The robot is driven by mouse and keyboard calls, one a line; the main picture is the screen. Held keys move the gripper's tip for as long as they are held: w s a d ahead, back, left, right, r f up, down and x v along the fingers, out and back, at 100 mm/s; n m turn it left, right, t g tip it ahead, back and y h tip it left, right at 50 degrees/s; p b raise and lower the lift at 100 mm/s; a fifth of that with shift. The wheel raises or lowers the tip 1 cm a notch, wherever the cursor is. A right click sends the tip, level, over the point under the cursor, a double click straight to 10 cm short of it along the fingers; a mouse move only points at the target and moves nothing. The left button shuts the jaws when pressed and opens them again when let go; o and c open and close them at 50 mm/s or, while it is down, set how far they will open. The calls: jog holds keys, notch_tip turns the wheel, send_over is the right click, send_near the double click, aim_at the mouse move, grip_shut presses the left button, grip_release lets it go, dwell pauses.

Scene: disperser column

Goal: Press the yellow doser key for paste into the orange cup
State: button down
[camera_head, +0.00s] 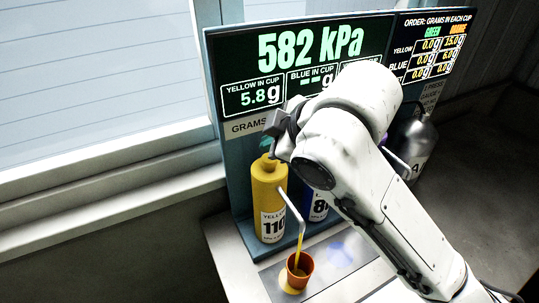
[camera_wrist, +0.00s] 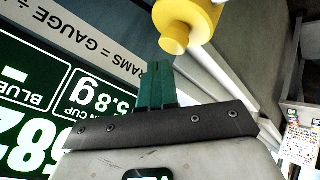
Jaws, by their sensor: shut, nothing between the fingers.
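The yellow doser (camera_head: 268,205), labelled 110, stands at the left of the panel. My gripper (camera_head: 266,143) is shut and empty right above its top, with the dark teal fingers pointing down. In the wrist view the shut fingers (camera_wrist: 158,68) are beside a yellow part of the doser (camera_wrist: 185,18); I cannot tell whether they touch it. A bent spout (camera_head: 291,206) runs from the doser to above the orange cup (camera_head: 300,268). A yellow strand hangs from the spout into the cup.
The screen (camera_head: 310,50) reads 582 kPa and 5.8 g yellow in cup. The order board (camera_head: 432,45) lists 15.0 g yellow for orange. A blue doser (camera_head: 319,207) stands to the right, partly behind my arm. A grey canister (camera_head: 413,145) is farther right.

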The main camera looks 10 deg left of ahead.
jog(key=shift+r+p, duration=2.2)
jog(key=shift+r, duration=0.4)
jog(key=shift+f, duration=0.1)
